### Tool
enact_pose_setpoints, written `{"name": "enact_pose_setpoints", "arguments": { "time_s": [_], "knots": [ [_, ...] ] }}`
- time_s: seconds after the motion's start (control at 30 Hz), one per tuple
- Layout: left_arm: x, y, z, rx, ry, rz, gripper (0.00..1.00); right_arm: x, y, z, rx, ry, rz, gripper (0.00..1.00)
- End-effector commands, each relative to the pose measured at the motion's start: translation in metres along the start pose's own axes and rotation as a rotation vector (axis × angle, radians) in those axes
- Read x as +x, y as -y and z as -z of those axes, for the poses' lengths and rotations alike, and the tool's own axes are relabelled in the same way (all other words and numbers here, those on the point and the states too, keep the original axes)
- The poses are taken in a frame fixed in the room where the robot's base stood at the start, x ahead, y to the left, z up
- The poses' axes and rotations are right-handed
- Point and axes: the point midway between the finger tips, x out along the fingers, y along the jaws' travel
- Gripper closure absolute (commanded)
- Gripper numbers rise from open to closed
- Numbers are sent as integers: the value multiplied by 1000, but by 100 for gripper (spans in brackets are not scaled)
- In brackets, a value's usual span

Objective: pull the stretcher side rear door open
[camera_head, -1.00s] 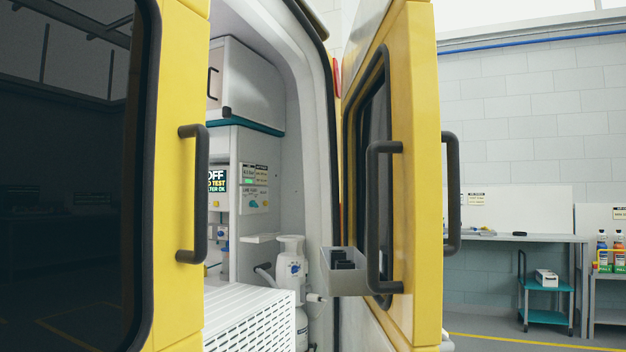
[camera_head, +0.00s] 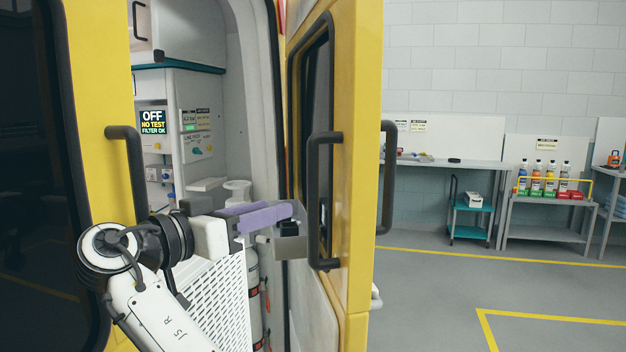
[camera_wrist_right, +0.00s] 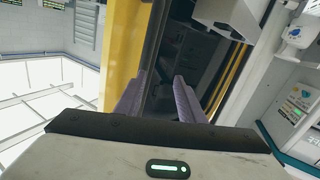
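Two yellow rear doors are in the head view; I cannot tell which is the stretcher side one. The left door (camera_head: 90,100) has a dark window and a black handle (camera_head: 132,175). The right door (camera_head: 355,120) stands swung out, with a black handle (camera_head: 318,200) on its left face and another (camera_head: 388,180) on its right side. My right gripper (camera_head: 288,211) points right, in front of the opening, its tips just left of the right door's left handle. In the wrist view its purple fingers (camera_wrist_right: 157,98) are apart with nothing seen between them. My left gripper is out of view.
A grey box (camera_head: 290,246) sits by the right door's inner side, close to my right fingertips. A white perforated panel (camera_head: 218,300) and a white cylinder (camera_head: 253,290) stand in the opening. The floor (camera_head: 440,300) right of the doors is clear, with benches (camera_head: 450,161) beyond.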

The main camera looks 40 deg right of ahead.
Motion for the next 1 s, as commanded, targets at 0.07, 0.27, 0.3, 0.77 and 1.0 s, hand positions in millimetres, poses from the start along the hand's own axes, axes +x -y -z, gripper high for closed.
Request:
{"name": "enact_pose_setpoints", "arguments": {
  "time_s": [0.07,0.27,0.3,0.77,1.0],
  "knots": [
    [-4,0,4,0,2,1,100,-9,-15,34,67,-19,-55,64],
    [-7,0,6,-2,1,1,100,-7,-31,55,126,-35,-108,64],
    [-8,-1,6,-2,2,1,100,-2,-32,55,126,-34,-109,64],
    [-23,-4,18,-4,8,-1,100,75,-39,57,121,-34,-104,64],
    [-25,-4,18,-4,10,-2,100,87,-40,55,122,-33,-103,64]
  ]
}}
